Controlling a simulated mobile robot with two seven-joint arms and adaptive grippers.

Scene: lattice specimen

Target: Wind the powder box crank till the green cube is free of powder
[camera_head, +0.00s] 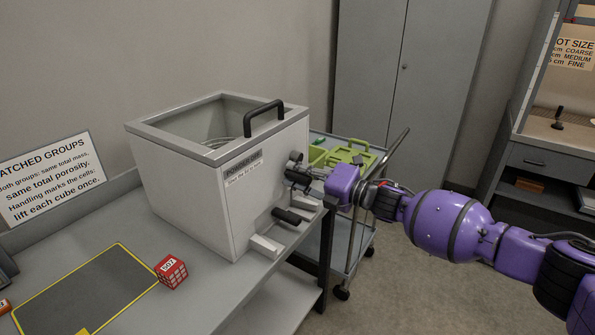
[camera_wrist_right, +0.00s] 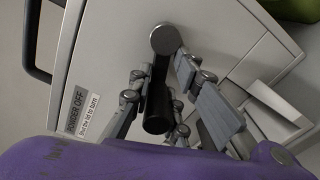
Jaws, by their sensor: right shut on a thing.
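The powder box (camera_head: 200,190) is a pale box on the bench with a grey top frame and a black lid handle (camera_head: 264,118). Through its top I see part of a wire ring; no green cube shows inside. Its label (camera_head: 243,165) reads "POWDER OFF". The crank is on the box's right side: its round grey hub (camera_wrist_right: 165,39) and black grip (camera_wrist_right: 157,105) show in the right wrist view. My right gripper (camera_head: 303,177) has its fingers around the black grip, shut on it; the fingers show in the right wrist view (camera_wrist_right: 160,98). My left gripper is out of view.
A red cube (camera_head: 171,272) marked 507 sits beside a yellow-edged dark mat (camera_head: 80,290). Below the crank, a second black handle (camera_head: 287,215) and a pale block (camera_head: 265,246) stick out. A trolley (camera_head: 352,225) with green containers (camera_head: 345,152) stands behind my right gripper.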

